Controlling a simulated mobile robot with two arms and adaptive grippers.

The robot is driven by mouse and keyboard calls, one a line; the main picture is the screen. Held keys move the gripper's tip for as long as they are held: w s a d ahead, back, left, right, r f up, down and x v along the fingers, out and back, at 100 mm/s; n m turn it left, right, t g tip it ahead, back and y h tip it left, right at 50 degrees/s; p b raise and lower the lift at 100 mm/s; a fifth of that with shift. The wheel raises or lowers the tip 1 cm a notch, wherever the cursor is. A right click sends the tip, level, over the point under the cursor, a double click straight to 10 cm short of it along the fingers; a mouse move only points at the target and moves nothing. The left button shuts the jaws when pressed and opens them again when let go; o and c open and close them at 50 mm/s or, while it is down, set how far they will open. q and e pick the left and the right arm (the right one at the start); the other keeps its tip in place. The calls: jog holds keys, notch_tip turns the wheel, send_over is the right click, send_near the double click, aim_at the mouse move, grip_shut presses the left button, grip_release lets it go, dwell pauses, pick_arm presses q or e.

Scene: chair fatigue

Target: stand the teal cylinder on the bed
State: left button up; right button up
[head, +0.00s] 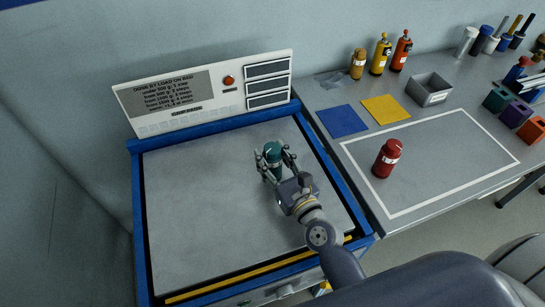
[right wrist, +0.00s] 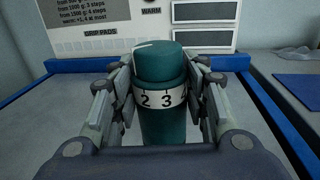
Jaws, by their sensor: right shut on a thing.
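The teal cylinder (head: 272,155) is upright over the grey bed (head: 200,220) with the blue frame. It also shows in the right wrist view (right wrist: 163,115), with a white band marked with numbers and a lighter line on its cap. My right gripper (head: 274,164) is shut on the teal cylinder, one finger on each side. The cylinder's lower end is hidden, so I cannot tell if it touches the bed. My left gripper is not in view.
A panel (head: 210,92) with printed text and a red button stands behind the bed. A red bottle (head: 386,158) stands inside a white outline on the table to the right. Blue (head: 342,121) and yellow (head: 386,109) squares and a grey bin (head: 429,90) lie beyond. The bed around the cylinder is clear.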

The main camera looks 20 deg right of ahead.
jog(key=o, duration=0.9)
jog(key=shift+f, duration=0.15)
jog(key=o, duration=0.4)
jog(key=shift+r, duration=0.3)
jog(key=shift+s+f, duration=0.2)
jog(key=shift+s, duration=0.2)
jog(key=s+b, duration=0.1)
jog(key=s, duration=0.2)
jog(key=s+d+b, duration=0.1)
jog(key=s, duration=0.2)
jog(key=s+b, duration=0.1)
jog(key=s, duration=0.2)
jog(key=shift+s+d, duration=0.3)
jog(key=shift+s, duration=0.05)
jog(key=shift+s+d+r, duration=0.15)
jog(key=shift+s, duration=0.55)
